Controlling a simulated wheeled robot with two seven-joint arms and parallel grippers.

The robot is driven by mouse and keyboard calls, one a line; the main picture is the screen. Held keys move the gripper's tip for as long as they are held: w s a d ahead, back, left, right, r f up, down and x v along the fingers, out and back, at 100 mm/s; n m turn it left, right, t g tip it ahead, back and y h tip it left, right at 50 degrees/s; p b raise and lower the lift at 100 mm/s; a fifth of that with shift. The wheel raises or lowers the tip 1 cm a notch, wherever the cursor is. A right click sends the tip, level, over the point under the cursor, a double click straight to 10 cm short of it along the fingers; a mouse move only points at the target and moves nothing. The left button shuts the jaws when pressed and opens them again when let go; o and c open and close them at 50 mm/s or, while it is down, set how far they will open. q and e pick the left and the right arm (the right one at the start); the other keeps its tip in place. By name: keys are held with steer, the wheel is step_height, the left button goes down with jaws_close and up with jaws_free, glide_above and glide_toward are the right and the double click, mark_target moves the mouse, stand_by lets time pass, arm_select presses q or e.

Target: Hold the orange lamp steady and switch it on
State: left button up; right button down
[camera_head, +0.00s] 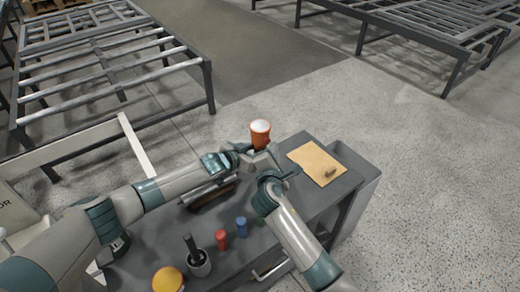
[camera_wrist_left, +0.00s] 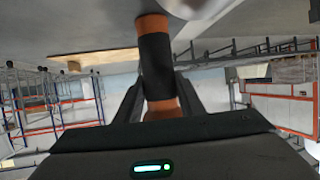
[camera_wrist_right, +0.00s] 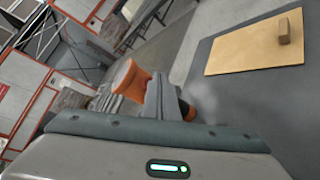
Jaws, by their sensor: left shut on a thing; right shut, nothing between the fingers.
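The orange lamp (camera_head: 260,136) is held above the far edge of the grey cart, its pale top facing up. My left gripper (camera_head: 246,149) is shut on it. In the left wrist view the lamp's orange and black handle (camera_wrist_left: 155,65) stands between the fingers (camera_wrist_left: 155,95). My right gripper (camera_head: 265,158) is shut and empty, close beside the lamp. In the right wrist view the flared orange lamp head (camera_wrist_right: 128,82) shows just left of the shut fingers (camera_wrist_right: 160,84), which hide part of the lamp. I cannot tell whether they touch it, or whether the lamp is lit.
The grey cart top (camera_head: 300,205) carries a tan board (camera_head: 317,162) with a small brown block (camera_head: 330,171). Nearer stand a red bottle (camera_head: 221,238), a blue bottle (camera_head: 241,226), a dark cup with a handle (camera_head: 198,262) and a yellow-topped container (camera_head: 168,280). Metal racks stand beyond.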

steer(key=shift+w+a, duration=0.35)
steer(key=shift+w, duration=0.05)
stand_by(0.8)
steer(key=shift+s+d, duration=0.1)
steer(key=shift+s, duration=0.05)
steer(key=shift+s+d, duration=0.25)
steer(key=shift+s, duration=0.05)
steer(key=shift+s+d, duration=0.1)
stand_by(0.3)
steer(key=shift+s+d, duration=0.9)
steer(key=shift+s, duration=0.25)
steer(key=shift+s+d, duration=0.9)
steer(key=shift+s, duration=0.2)
arm_select(q)
steer(key=o, duration=1.3)
steer(key=shift+c, duration=0.2)
steer(key=shift+s, duration=0.1)
